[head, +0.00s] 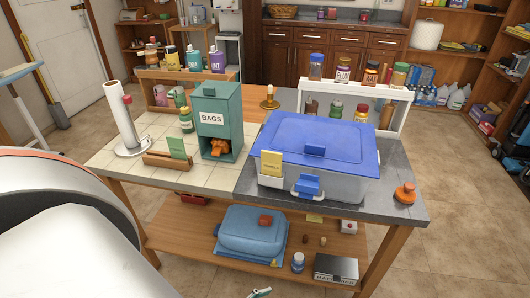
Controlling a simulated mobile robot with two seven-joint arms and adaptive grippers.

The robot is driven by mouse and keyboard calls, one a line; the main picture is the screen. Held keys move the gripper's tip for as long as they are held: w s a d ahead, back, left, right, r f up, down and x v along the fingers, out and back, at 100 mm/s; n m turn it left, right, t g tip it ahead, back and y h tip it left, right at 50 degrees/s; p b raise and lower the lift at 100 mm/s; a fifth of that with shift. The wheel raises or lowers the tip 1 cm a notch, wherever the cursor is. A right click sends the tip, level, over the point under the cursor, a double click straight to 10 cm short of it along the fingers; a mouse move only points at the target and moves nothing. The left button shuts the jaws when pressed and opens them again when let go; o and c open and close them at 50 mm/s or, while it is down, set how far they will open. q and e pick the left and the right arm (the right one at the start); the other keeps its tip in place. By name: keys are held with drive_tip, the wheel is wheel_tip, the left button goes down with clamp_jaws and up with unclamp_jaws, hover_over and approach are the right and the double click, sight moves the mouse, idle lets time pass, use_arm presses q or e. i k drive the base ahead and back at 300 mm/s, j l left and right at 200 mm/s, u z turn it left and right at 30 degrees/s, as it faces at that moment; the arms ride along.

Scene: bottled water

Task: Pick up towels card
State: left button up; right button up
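Two cards show in the head view, and their lettering is too small to read for certain. A yellow card (271,163) stands upright in a white holder at the front left of a blue-lidded clear bin (340,187). A green card (177,147) stands upright in a slotted wooden block (167,161) on the tiled left part of the table. I cannot tell which one is the towels card. I see neither of my grippers clearly.
A paper towel roll (121,116) and a teal BAGS dispenser (217,112) flank the wooden block. Bottle racks stand behind. An orange-knobbed object (405,193) sits at the table's right corner. The lower shelf (190,236) holds a blue case (252,230). Tile in front of the block is clear.

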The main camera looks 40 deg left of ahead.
sight(271, 161)
drive_tip(key=u, duration=1.1)
